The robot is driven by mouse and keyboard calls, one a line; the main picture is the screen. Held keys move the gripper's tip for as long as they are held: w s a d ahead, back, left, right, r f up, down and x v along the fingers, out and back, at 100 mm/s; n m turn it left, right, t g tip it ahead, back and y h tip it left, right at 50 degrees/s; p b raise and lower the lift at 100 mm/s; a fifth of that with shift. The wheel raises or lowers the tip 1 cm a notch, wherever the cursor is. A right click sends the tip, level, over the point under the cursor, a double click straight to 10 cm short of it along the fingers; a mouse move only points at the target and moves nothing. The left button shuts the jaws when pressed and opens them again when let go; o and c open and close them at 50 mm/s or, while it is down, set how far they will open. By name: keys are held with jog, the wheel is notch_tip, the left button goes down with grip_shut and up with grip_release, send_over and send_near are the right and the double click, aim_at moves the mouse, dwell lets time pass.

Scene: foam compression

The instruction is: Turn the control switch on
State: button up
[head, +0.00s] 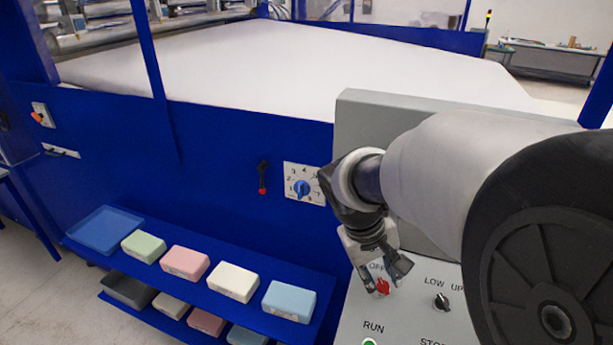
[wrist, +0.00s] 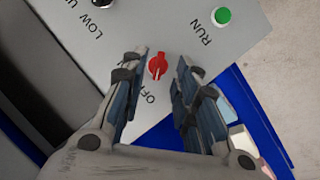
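The control switch is a red rotary knob (head: 383,286) on a sloped grey panel, just under the "OFF" label in the head view. In the wrist view the red knob (wrist: 157,66) sits just past my fingertips, roughly midway between them, with its white mark towards the "OFF" lettering. My gripper (head: 378,268) is close above the knob in the head view and partly hides the label. In the wrist view my gripper (wrist: 158,70) is open, with a finger on each side of the knob and a gap to each. Touch cannot be seen.
A black LOW/UP knob (head: 441,302) and a green RUN button (head: 369,343) are close to the red knob. A blue numbered dial (head: 302,188) and a red-tipped lever (head: 262,178) are on the blue machine front. Foam blocks (head: 233,282) lie on a blue shelf left of the panel.

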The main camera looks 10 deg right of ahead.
aim_at(385, 287)
jog(key=shift+b+x, duration=0.3)
jog(key=shift+x, duration=1.5)
jog(key=shift+c, duration=0.5)
grip_shut()
